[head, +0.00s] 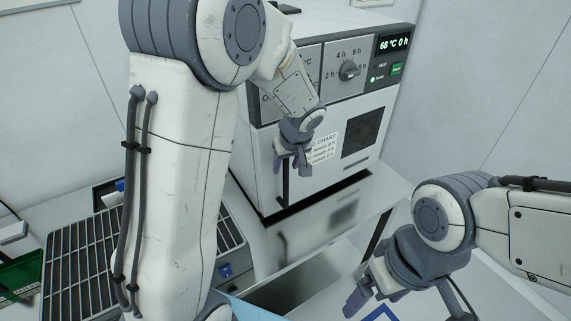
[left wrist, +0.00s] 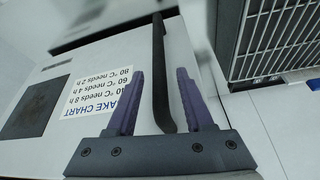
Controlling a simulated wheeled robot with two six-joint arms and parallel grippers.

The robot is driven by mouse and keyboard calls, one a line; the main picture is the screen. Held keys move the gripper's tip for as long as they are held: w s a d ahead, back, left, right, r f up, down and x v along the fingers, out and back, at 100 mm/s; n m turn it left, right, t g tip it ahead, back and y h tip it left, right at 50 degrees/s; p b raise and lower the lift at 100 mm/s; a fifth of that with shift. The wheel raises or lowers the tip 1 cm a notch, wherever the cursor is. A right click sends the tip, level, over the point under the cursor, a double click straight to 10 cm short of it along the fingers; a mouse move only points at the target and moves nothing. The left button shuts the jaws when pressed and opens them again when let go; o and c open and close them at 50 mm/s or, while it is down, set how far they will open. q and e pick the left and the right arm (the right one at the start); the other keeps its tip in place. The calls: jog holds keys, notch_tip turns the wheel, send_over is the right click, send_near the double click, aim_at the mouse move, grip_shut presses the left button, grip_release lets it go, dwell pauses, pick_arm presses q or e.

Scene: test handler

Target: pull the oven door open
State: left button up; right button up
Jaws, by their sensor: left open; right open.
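The oven (head: 330,110) is a white box with a grey control panel, and its door (head: 355,165) looks shut. The door has a dark window (head: 362,131), a printed bake chart and a dark upright bar handle (head: 285,187). My left gripper (head: 294,165) is at the handle, in front of the door. In the left wrist view, the open purple fingers (left wrist: 160,75) stand on either side of the handle (left wrist: 158,45). I cannot tell whether either finger touches it. My right gripper (head: 363,298) is open and empty, low and right of the oven.
A dark wire rack (head: 75,265) lies on the bench at left, with a green bin (head: 22,275) beside it. It also shows in the left wrist view (left wrist: 270,40). An open-topped light container (head: 300,280) stands in front of the oven. The bench strip before the door is bare.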

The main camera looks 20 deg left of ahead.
pick_arm(q)
jog(key=shift+x, duration=1)
jog(key=shift+r, duration=0.1)
grip_shut()
dwell(0.7)
